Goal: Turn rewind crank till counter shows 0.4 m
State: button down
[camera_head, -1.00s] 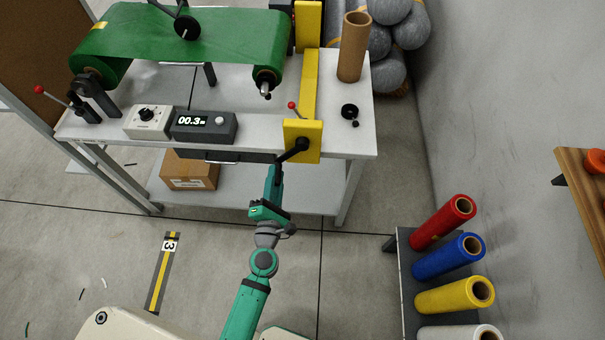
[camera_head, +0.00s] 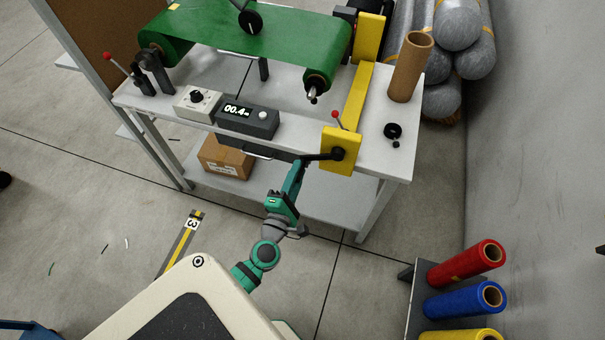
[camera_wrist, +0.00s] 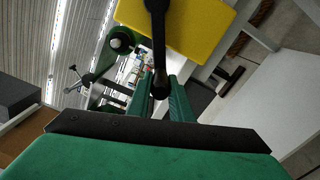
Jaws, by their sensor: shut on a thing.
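The rewind crank is a black arm (camera_head: 320,156) on the front of a yellow bracket (camera_head: 340,150) at the bench's right front. It points left from its hub. In the wrist view the crank (camera_wrist: 159,45) hangs down in front of the yellow plate, its knobbed end between my fingers. My gripper (camera_head: 301,162) is shut on the crank's handle end; its green fingers also show in the wrist view (camera_wrist: 162,95). The counter (camera_head: 247,119), a dark box with a lit display, reads 00.4 m.
A white dial box (camera_head: 198,101) stands left of the counter. A green roll of sheet (camera_head: 240,40) spans the bench's back. A cardboard tube (camera_head: 410,67) stands at the right. Coloured rolls (camera_head: 467,263) stand on a rack at lower right. The floor at left is mostly clear.

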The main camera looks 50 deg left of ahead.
jog(key=shift+w+d+r, duration=0.15)
jog(key=shift+d+r, duration=0.05)
jog(key=c, duration=1.7)
grip_release()
jog(key=shift+o, duration=0.6)
jog(key=shift+a+f, duration=0.1)
jog(key=v, duration=1.1)
